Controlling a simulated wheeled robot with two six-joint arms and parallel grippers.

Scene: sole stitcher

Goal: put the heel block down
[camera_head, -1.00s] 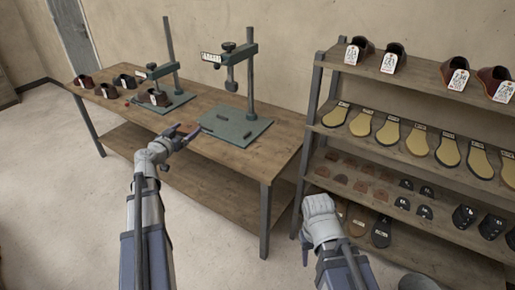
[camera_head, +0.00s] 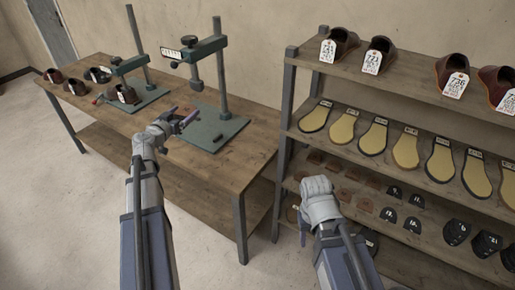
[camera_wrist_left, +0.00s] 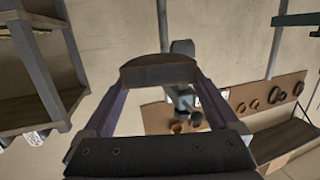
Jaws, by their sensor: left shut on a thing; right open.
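My left gripper (camera_head: 185,118) is shut on the heel block (camera_wrist_left: 158,70), a dark brown block with a curved top edge, held between the two fingertips in the left wrist view. In the head view the block is too small and covered to make out. This gripper is over the workbench (camera_head: 240,160), at the left edge of the right-hand press's green base plate (camera_head: 232,130). My right gripper (camera_head: 303,232) is open in front of the shelf, its fingers mostly hidden by its own wrist.
Two presses stand on the bench, the left one (camera_head: 135,60) with a shoe upper (camera_head: 126,94) on its plate. More uppers (camera_head: 75,87) lie at the far left. The shelf rack (camera_head: 290,100) at right holds uppers, soles and small pieces. The bench's front right is clear.

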